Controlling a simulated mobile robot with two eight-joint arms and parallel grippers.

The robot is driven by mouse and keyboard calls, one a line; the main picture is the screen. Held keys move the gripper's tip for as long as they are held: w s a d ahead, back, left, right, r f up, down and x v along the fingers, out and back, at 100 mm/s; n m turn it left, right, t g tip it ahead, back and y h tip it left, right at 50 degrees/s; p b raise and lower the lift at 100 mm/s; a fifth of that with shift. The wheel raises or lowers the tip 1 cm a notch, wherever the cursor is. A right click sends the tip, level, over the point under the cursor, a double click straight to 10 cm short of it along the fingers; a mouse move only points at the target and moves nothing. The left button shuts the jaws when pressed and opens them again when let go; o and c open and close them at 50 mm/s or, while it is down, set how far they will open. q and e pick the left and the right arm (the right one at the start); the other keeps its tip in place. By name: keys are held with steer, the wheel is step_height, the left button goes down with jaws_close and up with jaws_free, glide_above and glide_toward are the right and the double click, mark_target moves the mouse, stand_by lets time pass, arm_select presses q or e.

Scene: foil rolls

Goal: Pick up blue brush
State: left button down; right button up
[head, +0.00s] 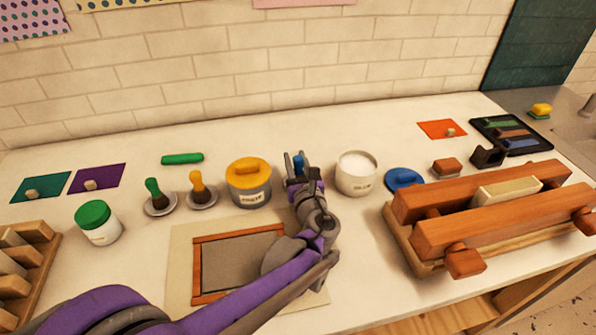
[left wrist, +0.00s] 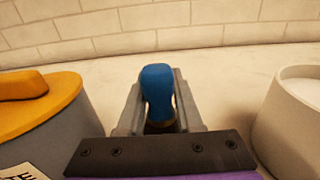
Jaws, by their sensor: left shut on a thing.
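My left gripper (head: 299,175) is shut on the blue brush (head: 299,161), between the grey pot with a yellow lid and the white pot. In the left wrist view the blue handle (left wrist: 157,92) stands upright between the jaws of my left gripper (left wrist: 160,115). The brush's lower end is hidden by the gripper, and I cannot tell whether it still touches the table. My right gripper is not in view.
The grey pot with yellow lid (head: 248,185) is close on the left, the open white pot (head: 356,174) close on the right. Green (head: 154,190) and yellow (head: 198,184) brushes stand further left. A wooden press (head: 485,225) fills the right. A framed board (head: 235,264) lies under my arm.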

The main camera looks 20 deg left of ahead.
arm_select(q)
step_height(320, 180, up, 10)
steer(key=p, duration=0.2)
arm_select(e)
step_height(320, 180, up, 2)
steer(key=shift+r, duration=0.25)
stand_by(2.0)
